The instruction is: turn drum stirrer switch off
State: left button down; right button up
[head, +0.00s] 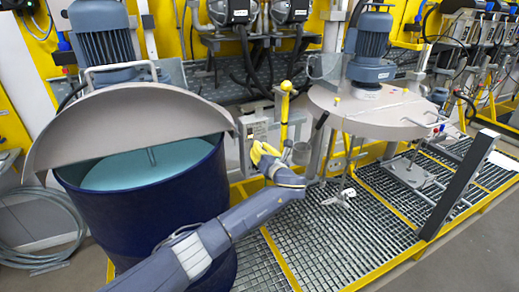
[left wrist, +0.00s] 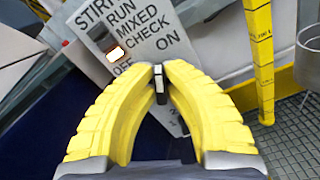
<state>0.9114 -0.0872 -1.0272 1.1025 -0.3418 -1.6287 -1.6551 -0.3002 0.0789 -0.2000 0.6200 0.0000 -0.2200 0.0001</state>
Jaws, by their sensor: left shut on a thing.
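The drum stirrer's grey switch panel (head: 259,130) stands between the blue drum (head: 150,215) and a yellow post. In the left wrist view the panel (left wrist: 150,35) carries the words RUN, MIXED, CHECK, OFF and ON, and a lit orange-white lamp (left wrist: 116,53). My left gripper (head: 260,150) reaches the panel from below. Its yellow fingertips, close in the left wrist view (left wrist: 161,78), are shut on the small dark switch knob (left wrist: 160,85) between OFF and ON. The fingers partly hide the knob, so its exact setting is unclear. My right gripper is out of view.
The blue drum has a half lid (head: 130,120) and pale liquid, close to my left arm. A second round lid (head: 375,110) with a motor (head: 371,45) hangs to the right over metal grating (head: 370,225). A yellow post (left wrist: 260,60) stands just right of the panel.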

aim_at(255, 122)
pick_arm(q)
jog(key=n, duration=0.6)
jog(key=shift+a+n, duration=0.15)
jog(key=shift+n, duration=0.15)
jog(key=n, duration=0.6)
jog(key=shift+s+a, duration=0.1)
jog(key=shift+a, duration=0.1)
jog(key=shift+n, duration=0.3)
jog(key=c, duration=1.5)
grip_release()
jog(key=shift+o, duration=0.2)
notch_tip(255, 122, up, 10)
